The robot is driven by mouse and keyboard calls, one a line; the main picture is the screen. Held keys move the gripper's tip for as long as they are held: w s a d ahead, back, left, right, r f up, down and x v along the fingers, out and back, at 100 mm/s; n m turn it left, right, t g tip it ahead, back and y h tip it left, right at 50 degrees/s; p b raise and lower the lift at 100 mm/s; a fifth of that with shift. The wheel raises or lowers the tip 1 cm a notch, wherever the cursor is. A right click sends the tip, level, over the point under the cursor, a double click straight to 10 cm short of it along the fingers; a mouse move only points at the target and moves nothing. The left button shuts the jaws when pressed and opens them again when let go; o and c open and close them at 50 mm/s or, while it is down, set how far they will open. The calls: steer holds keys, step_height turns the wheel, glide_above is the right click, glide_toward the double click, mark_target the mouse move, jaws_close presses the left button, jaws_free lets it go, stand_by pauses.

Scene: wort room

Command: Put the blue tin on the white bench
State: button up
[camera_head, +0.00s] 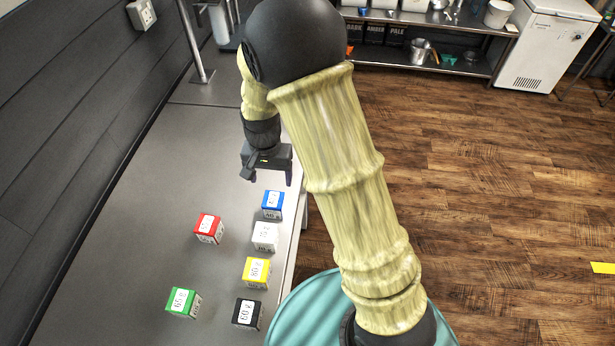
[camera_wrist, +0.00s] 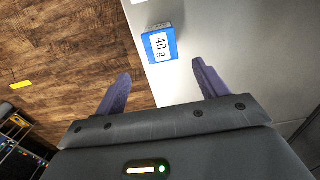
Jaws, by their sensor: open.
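The blue tin (camera_head: 272,204) is a small box with a white label. It stands on a grey bench (camera_head: 150,210) near its right edge, at the far end of a group of tins. My gripper (camera_head: 271,179) is open and empty, just beyond and above the blue tin. In the wrist view the blue tin (camera_wrist: 160,43) is ahead of the gap between my two fingers (camera_wrist: 161,70), apart from both. I cannot make out a separate white bench in either view.
White (camera_head: 265,236), red (camera_head: 208,228), yellow (camera_head: 256,272), green (camera_head: 183,301) and black (camera_head: 247,313) tins stand nearby on the bench. A metal post (camera_head: 196,45) rises at its far end. A white chest (camera_head: 540,45) and steel shelving (camera_head: 450,65) are at the back.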

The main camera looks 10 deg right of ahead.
steer(key=s+d+r+n+t, duration=0.2)
steer(key=s+d+r+n, duration=0.2)
steer(key=s+d+r, duration=0.5)
steer(key=s+d, duration=0.3)
steer(key=d, duration=0.1)
steer(key=shift+s+d+r+t, duration=0.15)
steer(key=shift+s+t, duration=0.05)
steer(key=shift+t, duration=0.1)
